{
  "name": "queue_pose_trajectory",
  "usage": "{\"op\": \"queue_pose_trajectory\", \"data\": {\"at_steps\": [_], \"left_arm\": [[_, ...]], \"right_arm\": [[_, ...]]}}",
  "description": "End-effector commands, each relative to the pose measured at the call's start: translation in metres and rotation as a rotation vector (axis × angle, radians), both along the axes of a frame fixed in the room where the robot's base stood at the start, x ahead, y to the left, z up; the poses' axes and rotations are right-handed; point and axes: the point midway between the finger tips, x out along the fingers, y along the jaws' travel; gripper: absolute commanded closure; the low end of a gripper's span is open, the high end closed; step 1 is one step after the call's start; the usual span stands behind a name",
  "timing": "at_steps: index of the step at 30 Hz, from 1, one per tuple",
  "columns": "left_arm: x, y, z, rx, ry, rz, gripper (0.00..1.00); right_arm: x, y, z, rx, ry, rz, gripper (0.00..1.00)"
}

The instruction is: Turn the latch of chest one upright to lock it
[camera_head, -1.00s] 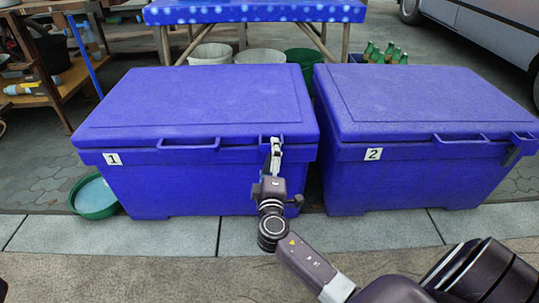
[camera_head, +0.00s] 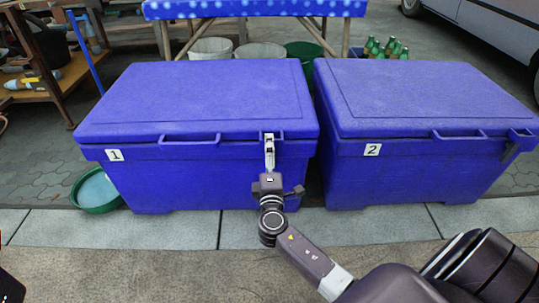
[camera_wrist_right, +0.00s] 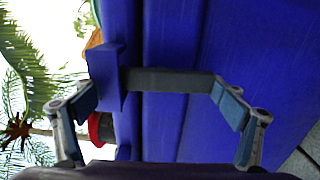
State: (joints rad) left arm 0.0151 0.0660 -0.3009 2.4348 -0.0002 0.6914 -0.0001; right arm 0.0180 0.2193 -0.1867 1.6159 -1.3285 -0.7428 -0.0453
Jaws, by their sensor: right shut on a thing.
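Chest one (camera_head: 200,180) is the closed blue chest on the left, marked by a white "1" label (camera_head: 114,155). My right gripper (camera_head: 269,138) is at the right part of its front, just under the lid edge. In the right wrist view my right gripper (camera_wrist_right: 160,92) has its fingers at the two ends of the grey latch (camera_wrist_right: 165,80), shut on it. The latch lies across the seam lines of the chest front, so it looks upright. In the head view the gripper hides most of it.
Chest two (camera_head: 420,170), also blue and closed, stands close on the right. A green basin (camera_head: 95,192) sits at the left of chest one. Buckets (camera_head: 260,52) and green bottles (camera_head: 385,48) are behind. The paving in front is clear apart from my right arm.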

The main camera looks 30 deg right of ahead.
Motion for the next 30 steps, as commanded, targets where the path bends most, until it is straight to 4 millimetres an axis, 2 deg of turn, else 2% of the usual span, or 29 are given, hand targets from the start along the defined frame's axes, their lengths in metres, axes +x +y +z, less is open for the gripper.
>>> {"op": "queue_pose_trajectory", "data": {"at_steps": [1,2,4,13,17,30], "left_arm": [[0.0,0.0,0.0,0.0,0.001,0.0,1.0],[0.0,0.0,0.0,0.0,0.001,0.0,1.0],[0.0,0.0,0.0,0.0,0.001,0.0,1.0],[0.001,0.001,0.0,-0.003,0.002,0.002,1.0],[0.0,0.001,0.0,-0.002,0.0,0.002,1.0],[0.0,0.0,0.0,-0.001,0.0,0.001,1.0]], "right_arm": [[0.0,0.001,-0.001,-0.005,0.004,0.003,0.35],[0.0,0.001,-0.001,-0.005,0.004,0.003,0.07],[0.0,0.001,-0.001,-0.004,0.004,0.003,0.0],[-0.001,0.001,-0.001,-0.003,0.002,0.001,0.0],[-0.009,0.006,-0.001,0.0,0.002,0.002,0.0],[-0.083,0.052,-0.002,-0.001,0.004,0.002,0.0]]}}
